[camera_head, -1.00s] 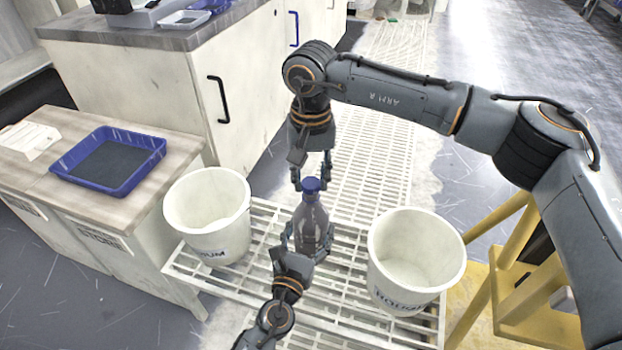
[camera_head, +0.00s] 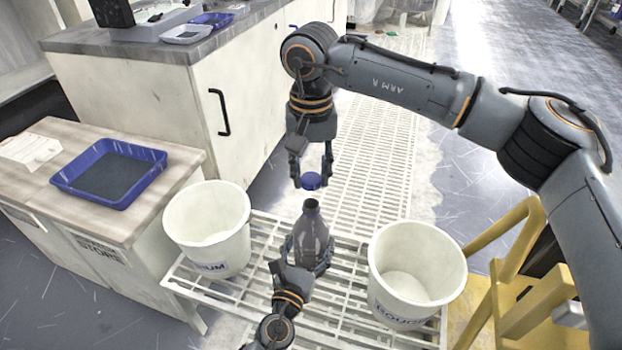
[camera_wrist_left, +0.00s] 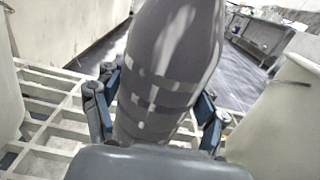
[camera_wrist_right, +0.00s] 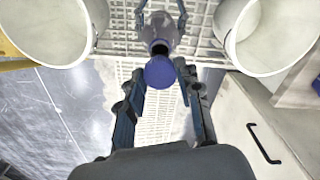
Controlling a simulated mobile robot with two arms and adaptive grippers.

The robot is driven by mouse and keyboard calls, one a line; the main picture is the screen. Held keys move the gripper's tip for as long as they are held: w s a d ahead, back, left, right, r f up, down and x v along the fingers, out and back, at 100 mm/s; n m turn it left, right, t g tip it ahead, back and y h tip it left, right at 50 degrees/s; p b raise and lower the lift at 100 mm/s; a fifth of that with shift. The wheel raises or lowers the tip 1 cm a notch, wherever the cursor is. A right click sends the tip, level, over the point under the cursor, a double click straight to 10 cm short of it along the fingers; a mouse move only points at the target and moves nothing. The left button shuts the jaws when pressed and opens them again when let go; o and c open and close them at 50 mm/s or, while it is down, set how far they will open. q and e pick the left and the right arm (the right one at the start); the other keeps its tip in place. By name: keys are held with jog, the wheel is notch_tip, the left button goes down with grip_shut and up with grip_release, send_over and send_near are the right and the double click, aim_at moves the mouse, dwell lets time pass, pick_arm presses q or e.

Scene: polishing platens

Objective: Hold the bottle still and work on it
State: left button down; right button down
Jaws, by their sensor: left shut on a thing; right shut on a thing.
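The bottle (camera_head: 310,236) is dark grey and translucent, and stands upright on a white slatted rack. Its neck is open. My left gripper (camera_head: 306,266) is shut on the bottle's body from the near side; the left wrist view shows its fingers on both sides of the bottle (camera_wrist_left: 165,75). My right gripper (camera_head: 311,180) is shut on the blue cap (camera_head: 311,181) and holds it above the bottle's mouth, apart from it. In the right wrist view the cap (camera_wrist_right: 160,72) is between the fingertips, and the bottle (camera_wrist_right: 160,32) stands beyond it.
White buckets stand on the rack (camera_head: 270,285) left (camera_head: 210,262) and right (camera_head: 415,262) of the bottle. A blue tray (camera_head: 75,182) lies on the bench at left. A yellow stand (camera_head: 520,290) is at right.

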pick_arm(q)
jog(key=shift+c, duration=0.2)
grip_release()
